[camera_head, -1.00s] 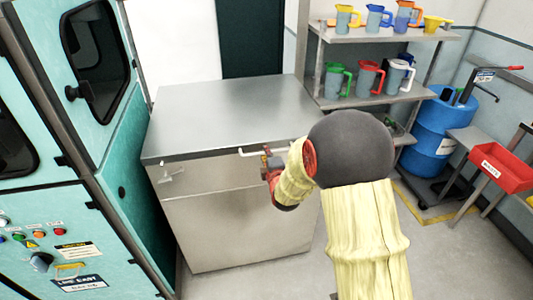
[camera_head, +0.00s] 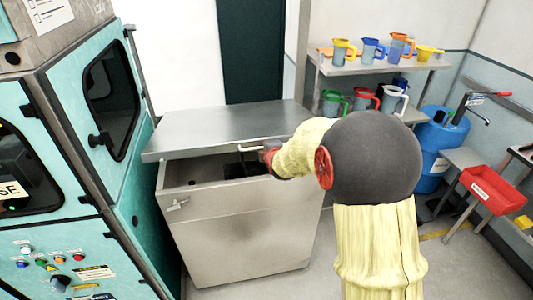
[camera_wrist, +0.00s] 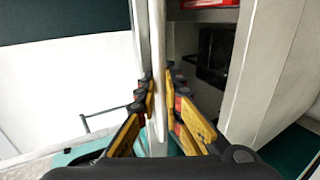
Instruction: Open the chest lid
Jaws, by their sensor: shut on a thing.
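The chest (camera_head: 245,240) is a large metal box in the middle of the head view. Its grey lid (camera_head: 225,125) is raised a little at the front, and a dark gap shows between lid and body. My gripper (camera_head: 268,155) is at the lid's front edge, right of its middle. In the wrist view my gripper (camera_wrist: 160,95) is shut on the pale bar of the lid handle (camera_wrist: 157,70), with yellow fingers on both sides. My arm hides the right part of the lid's front edge.
A teal cabinet (camera_head: 100,165) stands close on the left. Behind right is a shelf (camera_head: 385,65) with coloured jugs. A blue drum (camera_head: 440,150) and a red tray (camera_head: 490,190) are at the right. A small latch (camera_head: 178,204) sticks out from the chest front.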

